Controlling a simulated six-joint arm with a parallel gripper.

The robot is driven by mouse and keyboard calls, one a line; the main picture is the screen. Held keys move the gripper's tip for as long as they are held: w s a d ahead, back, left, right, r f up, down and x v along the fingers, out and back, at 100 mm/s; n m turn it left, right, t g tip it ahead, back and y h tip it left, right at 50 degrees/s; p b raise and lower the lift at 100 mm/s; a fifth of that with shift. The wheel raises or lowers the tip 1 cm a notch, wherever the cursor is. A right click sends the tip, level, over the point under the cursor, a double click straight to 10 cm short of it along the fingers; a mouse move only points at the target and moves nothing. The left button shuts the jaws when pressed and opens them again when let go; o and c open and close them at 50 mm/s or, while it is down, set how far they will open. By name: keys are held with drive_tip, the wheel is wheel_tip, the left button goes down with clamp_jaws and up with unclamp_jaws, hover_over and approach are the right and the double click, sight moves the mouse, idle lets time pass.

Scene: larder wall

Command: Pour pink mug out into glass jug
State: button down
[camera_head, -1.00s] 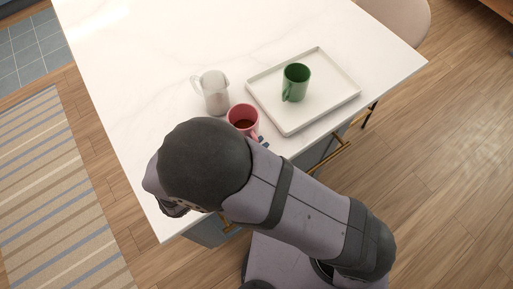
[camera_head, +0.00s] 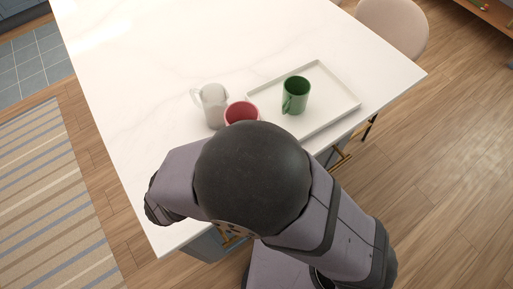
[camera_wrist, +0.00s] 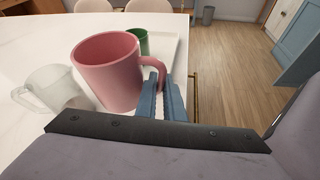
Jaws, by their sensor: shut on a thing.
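The pink mug (camera_head: 242,112) shows just above my arm in the head view, its lower part hidden. In the wrist view the pink mug (camera_wrist: 108,72) is large and tilted a little to the left, its handle between the blue fingers of my gripper (camera_wrist: 164,82). My gripper is shut on that handle. The glass jug (camera_head: 212,106) stands on the white table, just left of the mug in the head view. In the wrist view the jug (camera_wrist: 45,88) is left of the mug and partly behind it. The mug's inside is hidden in the wrist view.
A white tray (camera_head: 335,83) lies to the right on the table, with a green mug (camera_head: 295,95) upright on it. The green mug also shows in the wrist view (camera_wrist: 144,42). The table's left and far parts are clear. A chair (camera_head: 395,28) stands beyond the right edge.

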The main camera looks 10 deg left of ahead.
sight(210, 105)
drive_tip(key=shift+r, duration=0.1)
drive_tip(key=w+a+f+n+y+b, duration=0.1)
drive_tip(key=a+b, duration=0.1)
drive_tip(key=w+a+f+n+t+y+b, duration=0.1)
drive_tip(key=a+b, duration=0.1)
drive_tip(key=b, duration=0.1)
drive_tip(key=a+f+n+y+b, duration=0.1)
drive_tip(key=a+f+b, duration=0.1)
drive_tip(key=a+b, duration=0.1)
drive_tip(key=shift+w+n+t+y, duration=0.3)
drive_tip(key=shift+w+t+y, duration=0.1)
drive_tip(key=a+n+y+b, duration=0.1)
drive_tip(key=a+b, duration=0.1)
drive_tip(key=w+a+n+y+b, duration=0.1)
drive_tip(key=a+y+b, duration=0.1)
drive_tip(key=b, duration=0.1)
drive_tip(key=a+n+y+b, duration=0.2)
drive_tip(key=a, duration=0.1)
drive_tip(key=shift+w+t+b, duration=0.25)
drive_tip(key=shift+t+b, duration=0.05)
drive_tip(key=shift+b, duration=0.1)
drive_tip(key=shift+a+r+n+y+b, duration=0.45)
drive_tip(key=shift+a+n+y+b, duration=0.3)
drive_tip(key=shift+a+y, duration=0.1)
